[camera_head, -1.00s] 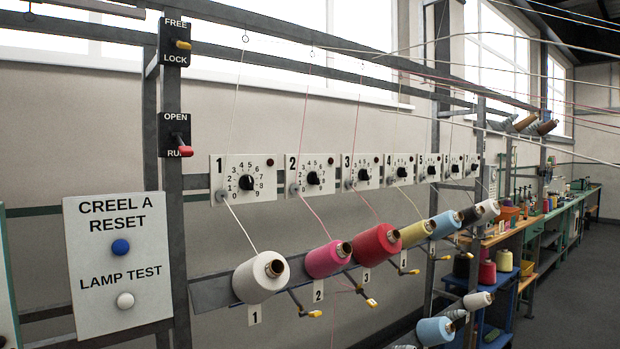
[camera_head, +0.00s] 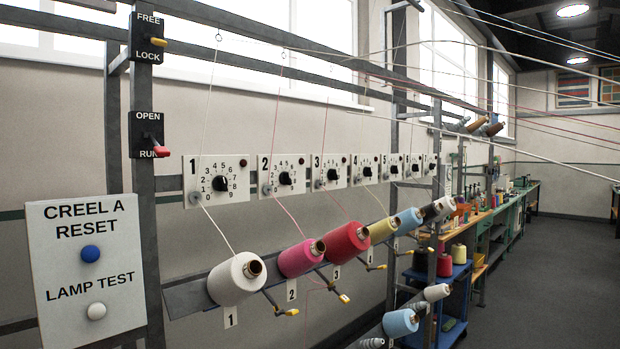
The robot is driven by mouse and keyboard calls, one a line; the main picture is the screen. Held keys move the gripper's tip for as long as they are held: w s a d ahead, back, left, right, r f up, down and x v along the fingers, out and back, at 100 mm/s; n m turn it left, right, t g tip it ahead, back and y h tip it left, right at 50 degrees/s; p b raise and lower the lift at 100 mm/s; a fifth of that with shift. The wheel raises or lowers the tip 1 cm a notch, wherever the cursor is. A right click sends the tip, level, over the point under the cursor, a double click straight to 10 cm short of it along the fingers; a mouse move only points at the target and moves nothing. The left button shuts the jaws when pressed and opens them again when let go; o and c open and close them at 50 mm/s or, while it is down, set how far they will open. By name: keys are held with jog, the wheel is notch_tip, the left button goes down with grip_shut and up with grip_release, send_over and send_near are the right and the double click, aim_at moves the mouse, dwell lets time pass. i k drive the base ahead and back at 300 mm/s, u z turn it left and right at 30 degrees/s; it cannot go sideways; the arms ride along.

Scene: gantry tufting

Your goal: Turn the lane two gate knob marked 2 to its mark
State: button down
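The lane two knob (camera_head: 285,178) is a small black dial on a white plate (camera_head: 262,163) marked 2, with a ring of digits around it. The digit its pointer meets is too small to read. A dark red lamp sits at the plate's upper right. A pink thread runs through the guide at the plate's lower left, down to the pink cone (camera_head: 301,258) above the tag 2 (camera_head: 291,289). The lane one plate (camera_head: 216,180) is on its left and the lane three plate (camera_head: 331,172) on its right. My gripper is not in view.
A white panel (camera_head: 88,265) reads CREEL A RESET and LAMP TEST, with blue and white buttons. OPEN/RUN (camera_head: 146,135) and FREE/LOCK (camera_head: 147,38) levers are on the post. Cones and yellow-tipped levers (camera_head: 342,297) jut out below the plates. Open floor (camera_head: 560,270) lies right.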

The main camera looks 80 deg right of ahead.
aim_at(285, 177)
jog(key=z, duration=2.35)
jog(key=k, duration=0.65)
jog(key=z, duration=0.45)
jog(key=i, duration=0.95)
jog(key=z, duration=0.05)
